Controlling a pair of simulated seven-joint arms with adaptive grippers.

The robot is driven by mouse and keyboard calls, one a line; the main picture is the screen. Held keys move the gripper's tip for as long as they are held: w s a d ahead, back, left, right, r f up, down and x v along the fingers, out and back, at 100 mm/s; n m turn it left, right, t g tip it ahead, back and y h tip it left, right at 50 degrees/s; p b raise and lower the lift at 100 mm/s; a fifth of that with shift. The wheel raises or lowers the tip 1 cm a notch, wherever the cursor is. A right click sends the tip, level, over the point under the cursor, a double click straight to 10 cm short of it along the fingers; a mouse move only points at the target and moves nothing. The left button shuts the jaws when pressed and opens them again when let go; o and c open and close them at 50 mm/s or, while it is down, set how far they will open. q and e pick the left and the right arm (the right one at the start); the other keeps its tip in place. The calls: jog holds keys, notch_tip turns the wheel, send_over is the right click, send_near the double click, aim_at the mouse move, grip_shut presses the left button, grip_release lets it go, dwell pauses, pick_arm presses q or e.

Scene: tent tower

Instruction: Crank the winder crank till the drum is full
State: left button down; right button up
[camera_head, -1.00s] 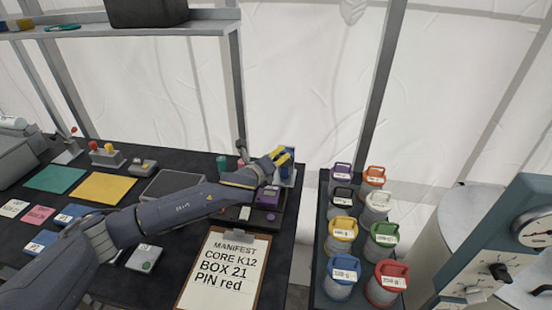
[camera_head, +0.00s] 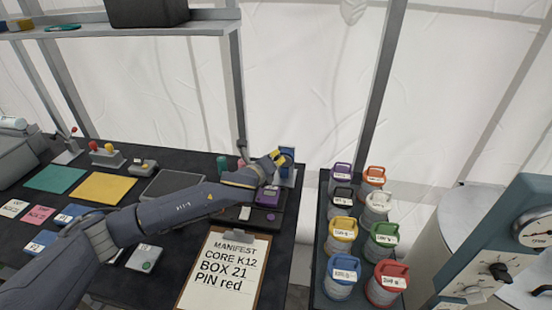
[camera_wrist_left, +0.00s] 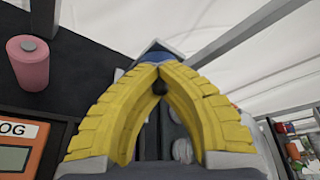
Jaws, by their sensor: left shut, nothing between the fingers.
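The winder (camera_head: 290,172) stands at the back right corner of the dark bench, a grey upright frame with a blue part (camera_head: 288,153). My left gripper (camera_head: 280,157) is at its left side, its yellow fingers shut with the tips together. In the left wrist view, the fingertips (camera_wrist_left: 158,68) meet in front of the blue part (camera_wrist_left: 156,57), and a small dark round knob (camera_wrist_left: 159,87) shows in the gap behind the tips. Whether the fingers touch the crank cannot be told. The drum's fill is hidden. My right gripper is not in view.
A purple device (camera_head: 268,196) sits just below my left gripper. A pink spool (camera_wrist_left: 28,62) stands at left in the left wrist view. A manifest clipboard (camera_head: 225,270) lies at the bench front. Several lidded canisters (camera_head: 340,235) stand on the stand to the right.

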pick_arm(q)
jog(key=shift+d+r+m, duration=0.15)
jog(key=shift+d+m, duration=0.05)
jog(key=shift+m, duration=0.1)
jog(key=d+m+y, duration=0.2)
jog(key=m+y, duration=0.1)
jog(key=m, duration=0.1)
jog(key=d+f+m+t+y, duration=0.1)
jog(key=d+m+y, duration=0.1)
jog(key=m, duration=0.3)
jog(key=s+d+f+m+t+y, duration=0.1)
jog(key=m+y, duration=0.2)
jog(key=m, duration=0.1)
jog(key=shift+s+d+m+y, duration=0.1)
jog(key=shift+d+m+y, duration=0.3)
jog(key=shift+d+f+m+t+y, duration=0.1)
jog(key=shift+f+m+t+y, duration=0.35)
jog(key=shift+m, duration=0.75)
jog(key=shift+f, duration=0.1)
jog(key=c, duration=2.1)
grip_release()
jog(key=o, duration=0.7)
jog(key=shift+o, duration=0.2)
jog(key=shift+s, duration=0.1)
